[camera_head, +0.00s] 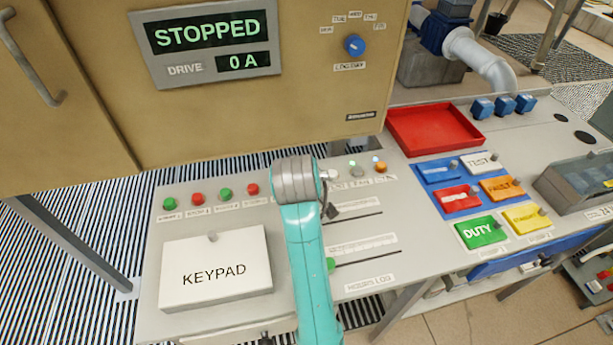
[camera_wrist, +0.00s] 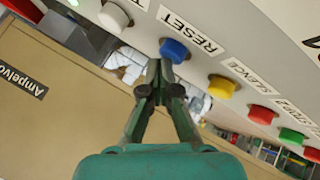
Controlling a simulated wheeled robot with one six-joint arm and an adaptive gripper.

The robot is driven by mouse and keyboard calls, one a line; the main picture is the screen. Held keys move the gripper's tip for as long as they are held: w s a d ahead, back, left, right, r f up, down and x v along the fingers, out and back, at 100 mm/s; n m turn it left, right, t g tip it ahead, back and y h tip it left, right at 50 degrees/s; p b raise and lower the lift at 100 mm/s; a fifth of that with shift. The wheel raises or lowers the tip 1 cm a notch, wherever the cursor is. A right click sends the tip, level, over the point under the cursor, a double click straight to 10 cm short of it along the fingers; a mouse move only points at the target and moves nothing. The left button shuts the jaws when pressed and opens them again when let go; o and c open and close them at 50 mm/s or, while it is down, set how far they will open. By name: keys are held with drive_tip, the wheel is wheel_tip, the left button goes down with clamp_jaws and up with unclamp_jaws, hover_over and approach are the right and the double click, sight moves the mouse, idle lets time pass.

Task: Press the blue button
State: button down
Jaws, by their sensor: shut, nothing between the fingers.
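The blue button (camera_wrist: 174,50) shows in the wrist view, a round cap on the grey panel beside the RESET label (camera_wrist: 192,28). My gripper (camera_wrist: 160,68) is shut and empty. Its fingertips are right by the near edge of the blue button in the picture. I cannot tell whether they touch it. In the head view my arm and wrist cover that part of the button row, so the blue button is hidden there.
A yellow button (camera_wrist: 221,87) and a white button (camera_wrist: 114,16) flank the blue one. Red (camera_head: 253,188) and green (camera_head: 226,194) buttons continue the row left. The keypad box (camera_head: 214,268) stands in front. A red tray (camera_head: 434,129) lies right.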

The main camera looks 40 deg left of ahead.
drive_tip(key=shift+r, duration=0.8)
drive_tip(key=shift+r, duration=0.1)
drive_tip(key=shift+r, duration=2.4)
drive_tip(key=shift+s+d, duration=0.1)
